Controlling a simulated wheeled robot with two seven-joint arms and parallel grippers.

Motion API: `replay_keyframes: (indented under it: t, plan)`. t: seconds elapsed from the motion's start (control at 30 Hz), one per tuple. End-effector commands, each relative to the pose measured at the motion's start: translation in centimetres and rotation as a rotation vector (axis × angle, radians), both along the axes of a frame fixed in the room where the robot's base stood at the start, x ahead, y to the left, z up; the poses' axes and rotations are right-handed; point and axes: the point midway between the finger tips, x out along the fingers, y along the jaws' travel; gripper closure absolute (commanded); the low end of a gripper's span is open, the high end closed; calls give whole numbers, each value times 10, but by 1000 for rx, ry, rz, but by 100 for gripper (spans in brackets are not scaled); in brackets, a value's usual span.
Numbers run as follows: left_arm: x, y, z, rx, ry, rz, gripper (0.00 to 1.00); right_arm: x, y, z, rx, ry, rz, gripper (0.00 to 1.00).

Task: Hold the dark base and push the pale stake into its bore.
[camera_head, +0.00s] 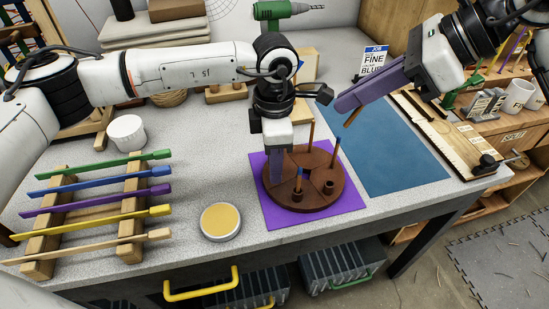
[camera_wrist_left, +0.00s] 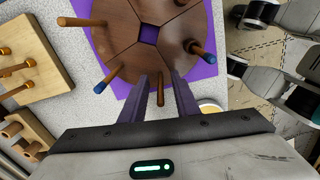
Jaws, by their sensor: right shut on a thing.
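The dark base (camera_head: 309,193), a round dark brown wooden disc, lies on a purple mat (camera_head: 340,207). It also shows in the left wrist view (camera_wrist_left: 120,35). Several stakes stand up around its rim, two with blue tips (camera_head: 336,147). My left gripper (camera_head: 277,172) points down at the disc's left side. In the left wrist view its purple fingers (camera_wrist_left: 166,80) are apart, with a brown stake showing between them; contact is unclear.
A blue mat (camera_head: 395,155) lies right of the disc. A round yellow-topped tin (camera_head: 221,221) stands at front left. A wooden rack (camera_head: 40,238) holds several coloured sticks at left. A white pot (camera_head: 126,132) and green drill (camera_head: 280,10) stand further back.

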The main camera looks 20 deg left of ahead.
Motion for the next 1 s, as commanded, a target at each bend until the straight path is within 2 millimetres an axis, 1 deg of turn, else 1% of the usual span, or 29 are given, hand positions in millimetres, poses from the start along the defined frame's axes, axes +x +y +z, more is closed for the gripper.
replay_keyframes:
  t: [0.03, 0.07, 0.2, 0.23, 0.4, 0.47, 0.57, 0.7, 0.8, 0.9, 1.0]
  plan:
    - [0, 0, 0, 1, 1, -1, 72, 0, 0, 0, 1, 0, 0, 100]
    - [0, 0, 0, 1, 1, -1, 75, 0, 0, 0, 1, 0, 0, 100]
    - [0, 0, 0, 1, 1, -1, 99, 0, 0, 1, 2, -1, 1, 100]
    - [0, 0, 0, 1, 1, -1, 100, 0, 0, 1, 2, -1, 1, 100]
    - [0, 0, 0, 1, 2, -1, 100, 0, 1, 0, 0, -1, 1, 100]
    - [0, 0, 0, 1, 2, -1, 100, 0, 3, -4, -14, 4, 2, 100]
    - [0, 0, 0, 1, 1, -1, 100, 0, 11, -23, -78, 18, 6, 100]
    - [0, 0, 0, 1, 1, -2, 100, 1, 21, -61, -213, 36, 5, 100]
    - [0, 0, 0, 1, 1, -1, 100, 2, 23, -80, -290, 39, 3, 100]
    - [0, 0, 0, 1, 1, -1, 100, 3, 23, -90, -331, 40, -1, 100]
    - [0, 0, 0, 1, 1, 0, 100, 3, 23, -93, -339, 40, -2, 100]
